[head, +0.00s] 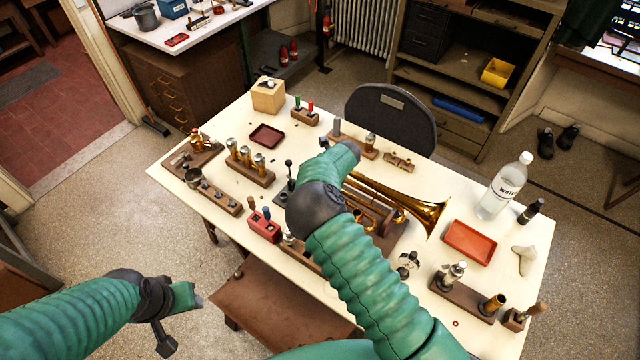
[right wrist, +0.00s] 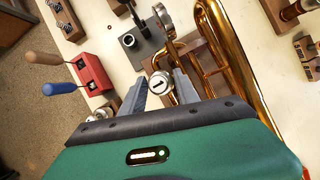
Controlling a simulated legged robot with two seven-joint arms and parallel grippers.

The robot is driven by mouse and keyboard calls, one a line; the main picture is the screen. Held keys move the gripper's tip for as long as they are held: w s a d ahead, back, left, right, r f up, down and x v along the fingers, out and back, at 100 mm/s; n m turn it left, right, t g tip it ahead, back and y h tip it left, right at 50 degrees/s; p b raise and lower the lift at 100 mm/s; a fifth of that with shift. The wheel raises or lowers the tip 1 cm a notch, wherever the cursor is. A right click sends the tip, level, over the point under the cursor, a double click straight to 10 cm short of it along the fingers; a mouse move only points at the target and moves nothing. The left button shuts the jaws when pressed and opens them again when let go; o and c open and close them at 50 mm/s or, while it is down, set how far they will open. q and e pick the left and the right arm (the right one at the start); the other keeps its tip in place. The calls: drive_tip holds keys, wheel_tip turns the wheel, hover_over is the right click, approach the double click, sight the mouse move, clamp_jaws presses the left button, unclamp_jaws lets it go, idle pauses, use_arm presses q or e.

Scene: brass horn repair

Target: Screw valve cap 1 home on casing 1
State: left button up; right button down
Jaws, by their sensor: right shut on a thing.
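My right gripper, in the right wrist view (right wrist: 161,84), is shut on a small silver cap (right wrist: 160,82) with a dark mark on its top face. The cap sits between the two grey fingers, close beside the brass tubing of the horn (right wrist: 240,85). What lies under the cap is hidden, so I cannot tell whether it touches casing 1. In the head view the horn (head: 425,214) lies on a wooden stand, and my right arm hides its valve section and the right fingertips. My left gripper (head: 197,300) is off the table at the lower left; its fingers are unclear.
A red holder (right wrist: 92,75) with two screwdrivers and a dark block (right wrist: 130,42) with a round hole stand near the right gripper. A red tray (head: 470,241) and a water bottle (head: 502,187) are to the right. Several wooden racks crowd the table.

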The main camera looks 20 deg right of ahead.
drive_tip(key=c, duration=0.8)
unclamp_jaws()
drive_tip(key=b+v, duration=0.1)
drive_tip(key=v, duration=1.5)
drive_tip(key=shift+s+r, duration=0.1)
drive_tip(key=shift+r, duration=0.2)
